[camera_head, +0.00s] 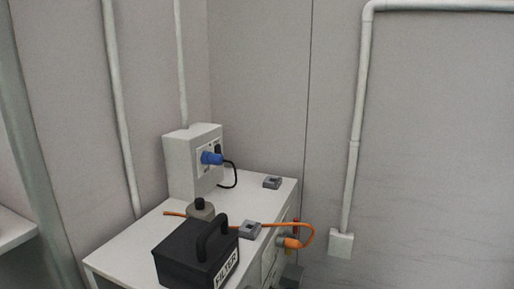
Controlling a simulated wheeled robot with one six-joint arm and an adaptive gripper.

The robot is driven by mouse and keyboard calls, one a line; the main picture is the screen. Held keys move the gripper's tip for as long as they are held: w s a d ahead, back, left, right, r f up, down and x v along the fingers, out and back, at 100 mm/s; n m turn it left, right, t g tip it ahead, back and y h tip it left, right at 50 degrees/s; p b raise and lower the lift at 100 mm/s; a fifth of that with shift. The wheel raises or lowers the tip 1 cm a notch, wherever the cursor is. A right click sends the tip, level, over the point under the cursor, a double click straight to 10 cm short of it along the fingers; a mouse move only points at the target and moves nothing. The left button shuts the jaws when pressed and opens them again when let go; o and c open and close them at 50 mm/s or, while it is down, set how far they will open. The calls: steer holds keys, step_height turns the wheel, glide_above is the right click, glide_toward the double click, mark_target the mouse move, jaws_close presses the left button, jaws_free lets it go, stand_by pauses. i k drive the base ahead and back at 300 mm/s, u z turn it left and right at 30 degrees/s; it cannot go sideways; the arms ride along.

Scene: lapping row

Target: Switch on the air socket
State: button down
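A light grey socket box (182,164) stands at the back of a white bench, against the wall. A blue plug (211,158) sits in its right-hand face, with a black cable running down from it. An orange connector (292,243) on an orange hose sits at the bench's right side face. No label naming the air socket is readable, and I cannot tell which fitting it is. The state of any switch is too small to tell. My gripper is not in view.
A black box with a handle, marked FILTER (192,261), stands at the bench's front. A grey round part with a black knob (200,209) and two small grey blocks (272,182) (250,230) sit on the white bench top (140,243). A conduit ends in a wall box (341,243).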

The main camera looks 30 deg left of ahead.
mark_target(217, 148)
steer(key=u, duration=0.15)
steer(key=i, duration=0.65)
steer(key=u, duration=0.65)
steer(key=i, duration=0.4)
steer(key=u, duration=0.3)
